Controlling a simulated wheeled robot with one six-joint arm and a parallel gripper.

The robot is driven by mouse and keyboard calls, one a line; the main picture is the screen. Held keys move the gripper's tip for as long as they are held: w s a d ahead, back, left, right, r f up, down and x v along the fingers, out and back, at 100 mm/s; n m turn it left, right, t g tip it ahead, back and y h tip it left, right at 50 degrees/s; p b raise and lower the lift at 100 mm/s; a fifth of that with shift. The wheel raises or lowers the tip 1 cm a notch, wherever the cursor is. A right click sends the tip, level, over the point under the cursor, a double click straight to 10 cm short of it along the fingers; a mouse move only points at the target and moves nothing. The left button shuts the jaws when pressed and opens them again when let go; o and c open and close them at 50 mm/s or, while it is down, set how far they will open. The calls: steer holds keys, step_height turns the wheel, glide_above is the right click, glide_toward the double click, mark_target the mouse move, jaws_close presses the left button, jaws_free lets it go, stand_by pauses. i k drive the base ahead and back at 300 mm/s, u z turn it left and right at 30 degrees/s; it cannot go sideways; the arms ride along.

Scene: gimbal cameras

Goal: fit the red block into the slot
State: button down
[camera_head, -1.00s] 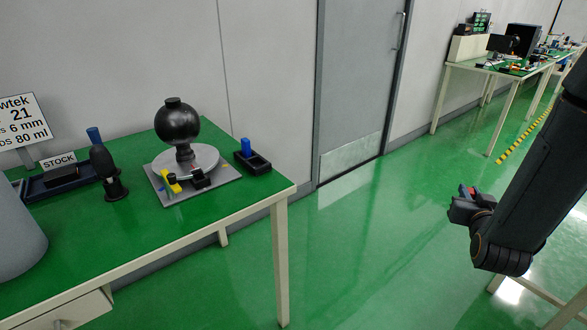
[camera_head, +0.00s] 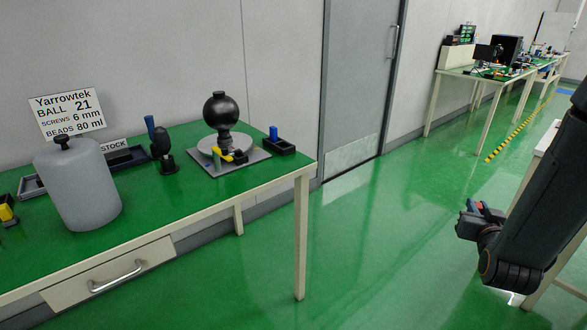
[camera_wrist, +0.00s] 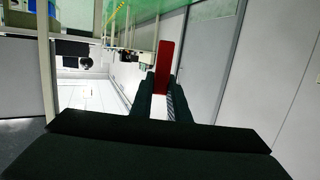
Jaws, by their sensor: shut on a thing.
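My gripper (camera_head: 481,215) is at the right of the head view, out over the open floor and away from the green table. In the wrist view its two dark fingers (camera_wrist: 162,100) are shut on the red block (camera_wrist: 164,65), which sticks out beyond the fingertips as a long narrow bar. In the head view only a little red shows between the jaws. A slot for the block cannot be made out. Two small dark holders stand on the green table, one with a blue block (camera_head: 273,133) and one with a yellow block (camera_head: 6,212).
The green table (camera_head: 230,195) fills the left, carrying a grey lidded canister (camera_head: 80,185), a black ball on a stand (camera_head: 221,111), a dark knob (camera_head: 161,145) and a sign (camera_head: 68,112). Another bench (camera_head: 480,72) stands far right. Green floor (camera_head: 390,220) between is clear.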

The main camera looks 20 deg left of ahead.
mark_target(216, 166)
steer(key=u, duration=1.05)
